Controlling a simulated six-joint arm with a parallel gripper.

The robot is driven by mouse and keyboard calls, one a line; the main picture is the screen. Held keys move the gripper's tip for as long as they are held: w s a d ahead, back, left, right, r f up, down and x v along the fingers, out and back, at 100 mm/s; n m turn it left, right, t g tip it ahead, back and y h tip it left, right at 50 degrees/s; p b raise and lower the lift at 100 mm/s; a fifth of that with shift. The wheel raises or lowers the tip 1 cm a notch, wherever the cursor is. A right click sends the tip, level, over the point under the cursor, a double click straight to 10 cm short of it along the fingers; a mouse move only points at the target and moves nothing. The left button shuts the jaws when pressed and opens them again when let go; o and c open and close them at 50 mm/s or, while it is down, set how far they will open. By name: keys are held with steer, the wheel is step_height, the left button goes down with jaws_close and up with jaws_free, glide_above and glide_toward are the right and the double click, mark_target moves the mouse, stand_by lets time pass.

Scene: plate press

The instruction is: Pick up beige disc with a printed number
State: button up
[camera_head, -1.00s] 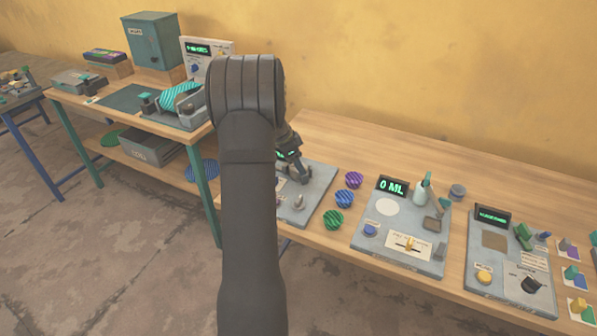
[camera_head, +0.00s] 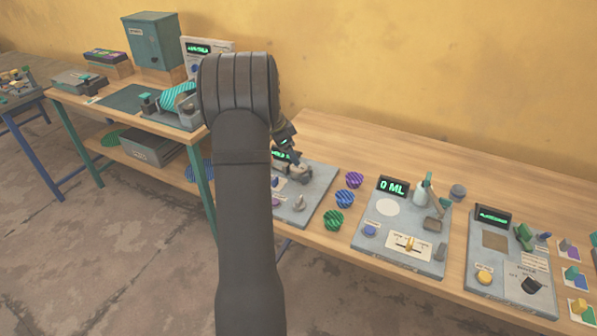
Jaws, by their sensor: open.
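My gripper (camera_head: 286,143) shows only in part beside my dark arm, over the back of a grey press station (camera_head: 316,190). It is open, its fingertips small and hard to make out. I see no beige disc with a printed number; the arm hides the left part of this station, where one could lie. A small display with green text and a grey lever-like part stand just below the gripper.
Purple, blue and green striped discs (camera_head: 344,198) lie right of the press station. Further right are a station with a "0 ML" display (camera_head: 392,186) and another with a yellow knob (camera_head: 484,278). A second bench with a teal cabinet (camera_head: 152,42) stands at left. Bare wood lies behind the stations.

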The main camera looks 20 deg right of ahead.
mark_target(298, 167)
steer(key=shift+x, duration=3.15)
steer(key=shift+a, duration=0.15)
steer(key=c, duration=0.8)
steer(key=shift+c, duration=0.2)
